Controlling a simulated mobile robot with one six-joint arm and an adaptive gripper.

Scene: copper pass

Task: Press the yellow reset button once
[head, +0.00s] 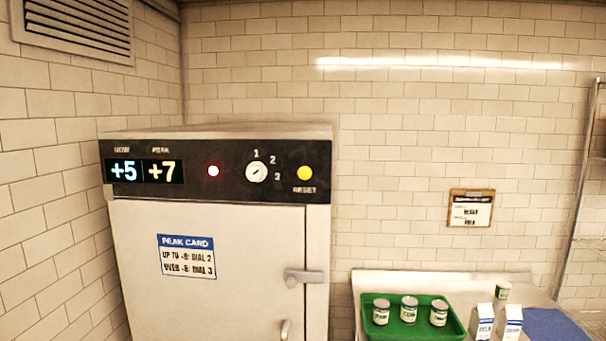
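The yellow reset button (305,173) sits at the right end of the black control panel (232,190) on top of a white fridge-like cabinet (250,240). The word RESET is printed below it. To its left is a white dial (257,172) marked 1, 2, 3, and a lit red-and-white lamp (213,171). The display (144,171) reads +5 under NOW and +7 under PEAK. My gripper is not in view, and nothing covers the button.
The cabinet door is shut, with a handle (303,277) and a PEAK CARD (187,257). At lower right, a table (385,281) bears a green tray (455,323) with cans, cartons (511,323) and a blue mat (555,325). A clipboard (470,208) hangs on the tiled wall.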

